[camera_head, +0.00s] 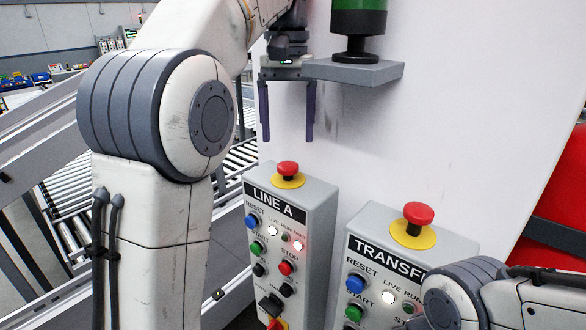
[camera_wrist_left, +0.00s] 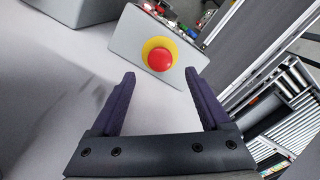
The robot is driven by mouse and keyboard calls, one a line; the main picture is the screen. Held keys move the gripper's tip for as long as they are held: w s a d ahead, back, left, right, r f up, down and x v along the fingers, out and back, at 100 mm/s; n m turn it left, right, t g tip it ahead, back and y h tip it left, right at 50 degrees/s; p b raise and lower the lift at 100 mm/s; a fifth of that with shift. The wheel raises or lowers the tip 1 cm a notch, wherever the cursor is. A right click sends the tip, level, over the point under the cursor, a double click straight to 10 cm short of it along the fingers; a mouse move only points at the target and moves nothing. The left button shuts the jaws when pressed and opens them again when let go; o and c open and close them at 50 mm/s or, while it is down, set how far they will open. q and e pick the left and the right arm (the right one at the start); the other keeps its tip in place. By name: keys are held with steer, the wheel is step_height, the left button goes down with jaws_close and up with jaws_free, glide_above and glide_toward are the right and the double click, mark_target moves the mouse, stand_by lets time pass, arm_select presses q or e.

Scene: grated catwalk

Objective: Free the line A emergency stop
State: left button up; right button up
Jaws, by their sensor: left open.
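The line A box (camera_head: 312,205) is grey, with a "LINE A" label and buttons on its front. Its emergency stop (camera_head: 288,168) is a red mushroom head over a yellow disc on the box's top. It also shows in the left wrist view (camera_wrist_left: 160,60), beyond and between the fingertips. My left gripper (camera_head: 287,138) is open and empty, pointing down above the red head with a gap between them. Its two dark purple fingers also show in the left wrist view (camera_wrist_left: 165,78). My right gripper is not in view; only part of my right arm shows at lower right.
A second box labelled "TRANSF…" (camera_head: 458,240) with its own red stop (camera_head: 418,213) stands just to the right. A grey shelf (camera_head: 365,72) carrying a green-and-black object (camera_head: 358,22) juts from the white wall panel (camera_head: 450,120) beside my left gripper. Roller conveyors (camera_head: 60,215) lie at left.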

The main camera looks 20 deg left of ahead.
mark_target(288, 165)
arm_select(q)
step_height(288, 165, down, 8)
steer(key=shift+r, duration=0.15)
stand_by(0.3)
